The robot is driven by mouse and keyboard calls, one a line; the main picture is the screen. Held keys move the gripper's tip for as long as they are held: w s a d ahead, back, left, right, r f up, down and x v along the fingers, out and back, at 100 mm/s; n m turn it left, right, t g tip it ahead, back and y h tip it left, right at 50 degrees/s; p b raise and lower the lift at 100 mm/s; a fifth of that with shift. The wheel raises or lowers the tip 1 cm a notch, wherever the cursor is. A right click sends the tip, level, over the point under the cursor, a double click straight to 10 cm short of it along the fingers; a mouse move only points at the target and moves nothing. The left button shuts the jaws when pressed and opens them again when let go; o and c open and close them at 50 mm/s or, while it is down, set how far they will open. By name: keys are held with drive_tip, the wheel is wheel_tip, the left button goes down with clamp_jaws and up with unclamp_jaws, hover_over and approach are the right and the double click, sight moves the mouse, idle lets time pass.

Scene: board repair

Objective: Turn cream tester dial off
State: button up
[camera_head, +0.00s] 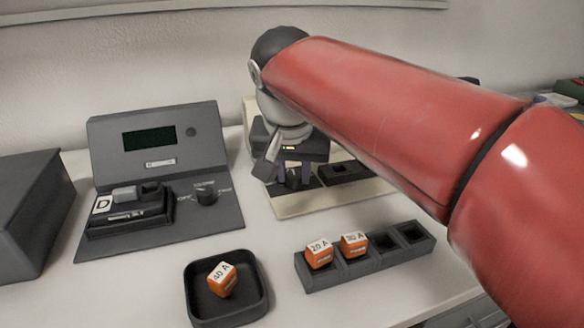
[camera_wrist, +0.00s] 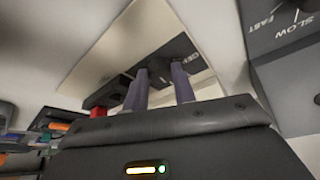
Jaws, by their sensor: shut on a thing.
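The cream tester (camera_head: 345,199) stands at the back middle in the head view, partly hidden by my arm. Its cream panel (camera_wrist: 118,48) also shows in the wrist view, with a dark strip and small lettering near my fingers. My gripper (camera_head: 293,179) is over the dark strip, pointing down. In the wrist view, my gripper's two purple fingers (camera_wrist: 161,88) are on either side of a dark dial (camera_wrist: 160,70) and shut on it. The dial's pointer and exact setting are hidden by the fingers.
A grey tester (camera_head: 220,222) with its own dial (camera_head: 207,193) stands left. In front are a dark tray (camera_head: 193,290) holding an orange 40 A block (camera_head: 222,279) and a slotted rack (camera_head: 322,279) with two orange blocks. A dark box (camera_head: 30,210) is far left.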

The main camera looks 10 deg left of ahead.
drive_tip(key=n, duration=0.1)
drive_tip(key=n+y, duration=0.1)
drive_tip(key=n+p, duration=0.1)
drive_tip(key=shift+w+d+r+n, duration=0.1)
drive_tip(key=shift+d+n, duration=0.15)
drive_tip(key=shift+n, duration=0.15)
drive_tip(key=n+g+y+p, duration=0.1)
drive_tip(key=n, duration=0.2)
drive_tip(key=shift+w+d+n+y, duration=0.1)
drive_tip(key=shift+n+y, duration=0.2)
drive_tip(key=n+g+y+p, duration=0.1)
drive_tip(key=n, duration=0.2)
drive_tip(key=shift+w+n, duration=0.1)
drive_tip(key=shift+n, duration=0.2)
drive_tip(key=shift+w+d+n+g+p, duration=0.1)
drive_tip(key=shift+n+g+p, duration=0.2)
drive_tip(key=shift+n+g, duration=0.8)
drive_tip(key=shift+n+t, duration=0.3)
drive_tip(key=shift+n, duration=0.3)
drive_tip(key=o, duration=1)
